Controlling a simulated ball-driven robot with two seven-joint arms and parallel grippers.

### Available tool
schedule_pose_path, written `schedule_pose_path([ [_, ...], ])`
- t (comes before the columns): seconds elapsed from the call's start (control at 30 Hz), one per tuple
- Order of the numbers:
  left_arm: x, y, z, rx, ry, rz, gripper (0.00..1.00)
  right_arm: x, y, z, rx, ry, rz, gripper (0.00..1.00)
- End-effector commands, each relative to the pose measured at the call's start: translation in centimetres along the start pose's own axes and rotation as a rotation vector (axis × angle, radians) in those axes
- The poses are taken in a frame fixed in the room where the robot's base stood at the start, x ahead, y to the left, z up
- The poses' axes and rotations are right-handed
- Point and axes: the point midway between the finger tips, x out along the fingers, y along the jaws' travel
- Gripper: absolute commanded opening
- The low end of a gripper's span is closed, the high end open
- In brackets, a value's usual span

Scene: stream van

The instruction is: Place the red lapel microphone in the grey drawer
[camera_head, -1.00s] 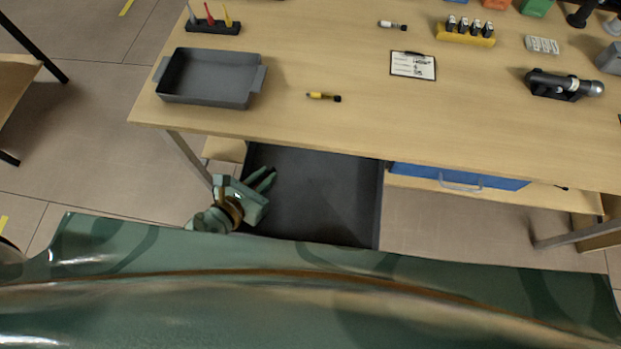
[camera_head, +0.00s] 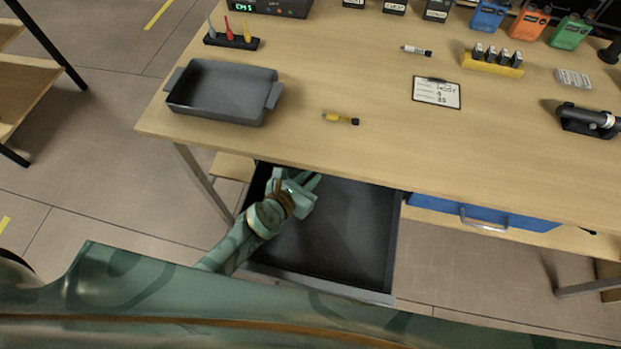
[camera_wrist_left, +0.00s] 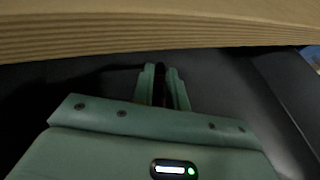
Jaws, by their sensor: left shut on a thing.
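The grey drawer (camera_head: 345,235) is pulled out under the left part of the table. Its dark inside looks empty where I see it. My left gripper (camera_head: 312,184) is over the drawer's back left part, close to the tabletop's front edge. In the wrist view its fingers (camera_wrist_left: 162,80) are shut on a slim, mostly dark thing, the red lapel microphone (camera_wrist_left: 160,87). Little of its colour shows, and the fingers hide most of it. I cannot tell how high it is above the drawer floor. My right gripper is not in view.
The tabletop edge (camera_wrist_left: 160,32) lies close in front of the left gripper. A blue drawer (camera_head: 485,213) is shut to the right. On the table are a grey tray (camera_head: 222,112), a yellow microphone (camera_head: 340,118), a clipboard (camera_head: 437,92) and a tool rack (camera_head: 232,42).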

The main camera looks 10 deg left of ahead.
Motion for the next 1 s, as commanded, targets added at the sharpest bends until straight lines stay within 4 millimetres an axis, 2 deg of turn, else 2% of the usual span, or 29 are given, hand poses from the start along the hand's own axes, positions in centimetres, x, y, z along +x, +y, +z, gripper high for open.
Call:
schedule_pose_path([
  [0.03, 0.6, 0.0, -0.6, -0.001, 0.002, -0.001, 0.0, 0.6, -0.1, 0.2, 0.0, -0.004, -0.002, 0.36],
  [0.27, 0.6, 0.0, -0.2, 0.001, -0.001, 0.0, 0.0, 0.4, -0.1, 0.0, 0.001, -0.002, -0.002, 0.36],
  [0.43, 0.7, 0.0, -0.7, 0.001, 0.0, 0.0, 0.0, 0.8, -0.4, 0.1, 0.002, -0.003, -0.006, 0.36],
  [0.47, 0.7, 0.0, -0.7, 0.001, 0.0, 0.0, 0.17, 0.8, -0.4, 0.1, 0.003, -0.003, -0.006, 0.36],
  [0.53, 0.7, 0.0, -0.6, 0.001, -0.001, 0.001, 0.36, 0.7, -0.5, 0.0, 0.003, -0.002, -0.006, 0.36],
  [0.87, 0.5, 0.0, -0.1, 0.001, -0.001, 0.0, 0.36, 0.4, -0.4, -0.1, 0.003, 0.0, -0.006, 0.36],
  [1.0, -1.4, 0.1, 0.0, 0.003, 0.0, 0.001, 0.36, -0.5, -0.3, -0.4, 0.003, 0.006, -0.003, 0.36],
])
